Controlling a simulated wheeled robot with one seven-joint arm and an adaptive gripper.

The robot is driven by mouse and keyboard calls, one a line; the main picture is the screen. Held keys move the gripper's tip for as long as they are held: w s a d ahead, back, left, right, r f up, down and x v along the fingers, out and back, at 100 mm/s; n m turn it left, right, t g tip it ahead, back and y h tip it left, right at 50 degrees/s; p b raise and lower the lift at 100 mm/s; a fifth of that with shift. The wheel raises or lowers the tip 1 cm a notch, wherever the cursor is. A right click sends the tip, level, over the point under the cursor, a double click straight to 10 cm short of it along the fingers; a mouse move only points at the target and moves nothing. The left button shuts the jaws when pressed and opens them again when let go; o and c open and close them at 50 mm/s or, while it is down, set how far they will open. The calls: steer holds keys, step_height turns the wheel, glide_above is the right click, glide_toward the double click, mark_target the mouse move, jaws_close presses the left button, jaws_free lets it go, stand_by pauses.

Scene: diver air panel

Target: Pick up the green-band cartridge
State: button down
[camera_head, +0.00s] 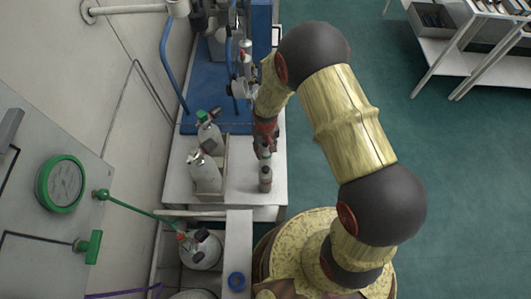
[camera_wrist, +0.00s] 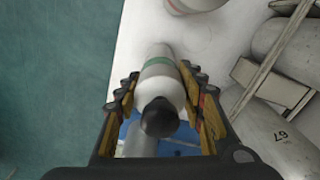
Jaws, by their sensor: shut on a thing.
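The green-band cartridge (camera_wrist: 160,74) is a pale grey cylinder with a green band and a black knob at its near end. It lies between the fingers of my gripper (camera_wrist: 164,95) in the wrist view, and they are shut on it.
Another small cartridge (camera_head: 265,179) stands upright on the white bench (camera_head: 246,205), near my gripper. Grey bottles (camera_head: 205,172) stand in a rack to the left. A blue board (camera_head: 202,95) lies behind. A gauge panel (camera_head: 40,185) is on the left wall.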

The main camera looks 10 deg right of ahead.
mark_target(266, 146)
steer(key=shift+r, duration=0.15)
steer(key=shift+r, duration=0.2)
step_height(266, 146, up, 3)
steer(key=shift+s+d+r+p, duration=0.1)
steer(key=shift+r+p, duration=0.05)
steer(key=shift+p, duration=0.8)
steer(key=s+d+r+p, duration=0.4)
steer(key=s+d+r, duration=0.3)
steer(key=s+r, duration=0.2)
steer(key=shift+s+d, duration=0.2)
steer(key=shift+s, duration=1.05)
steer(key=shift+w, duration=0.1)
